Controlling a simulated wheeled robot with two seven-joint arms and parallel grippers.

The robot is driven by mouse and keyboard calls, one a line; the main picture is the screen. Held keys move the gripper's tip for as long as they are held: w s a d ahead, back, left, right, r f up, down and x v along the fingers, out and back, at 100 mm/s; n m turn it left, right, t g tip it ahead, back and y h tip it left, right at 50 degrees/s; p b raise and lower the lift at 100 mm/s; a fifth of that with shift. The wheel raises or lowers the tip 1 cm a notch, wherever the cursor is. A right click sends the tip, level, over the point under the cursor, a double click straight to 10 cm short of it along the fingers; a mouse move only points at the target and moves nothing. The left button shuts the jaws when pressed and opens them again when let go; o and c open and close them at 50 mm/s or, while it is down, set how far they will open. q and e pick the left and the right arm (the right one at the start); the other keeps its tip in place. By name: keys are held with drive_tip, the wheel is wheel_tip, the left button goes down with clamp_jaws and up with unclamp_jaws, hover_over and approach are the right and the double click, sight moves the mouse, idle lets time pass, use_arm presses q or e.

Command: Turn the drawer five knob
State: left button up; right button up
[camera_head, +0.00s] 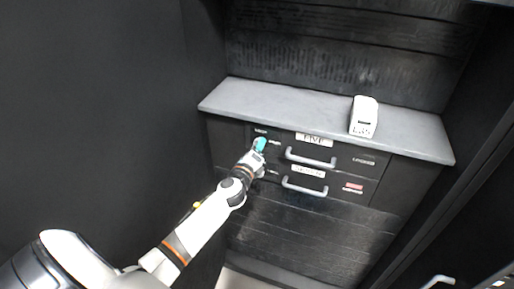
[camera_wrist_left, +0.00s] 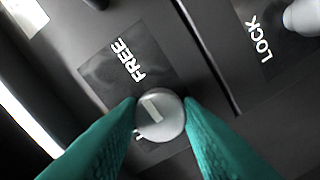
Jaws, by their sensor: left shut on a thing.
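The drawer five (camera_head: 345,157) is the upper dark drawer under the grey counter, with a label above its silver handle (camera_head: 310,158). My left gripper (camera_head: 260,144), with teal fingers, is at the left end of this drawer front. In the left wrist view, the round silver knob (camera_wrist_left: 160,117) sits between the two teal fingertips, which are shut on it from both sides. The knob has a pale slot-like mark on its face. A "FREE" label (camera_wrist_left: 128,62) is beside it, and a "LOCK" label (camera_wrist_left: 262,40) is farther right. In the head view the gripper hides the knob.
A second drawer with a silver handle (camera_head: 305,187) and a red label (camera_head: 353,187) lies below. A white device (camera_head: 364,116) stands on the grey counter (camera_head: 270,97). Dark walls close in on both sides. The left part of the counter is clear.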

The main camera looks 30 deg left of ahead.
idle(0.4)
use_arm(q)
drive_tip(key=o, duration=1)
drive_tip(key=v, duration=1.2)
drive_tip(key=shift+a, duration=0.1)
drive_tip(key=shift+f, duration=0.1)
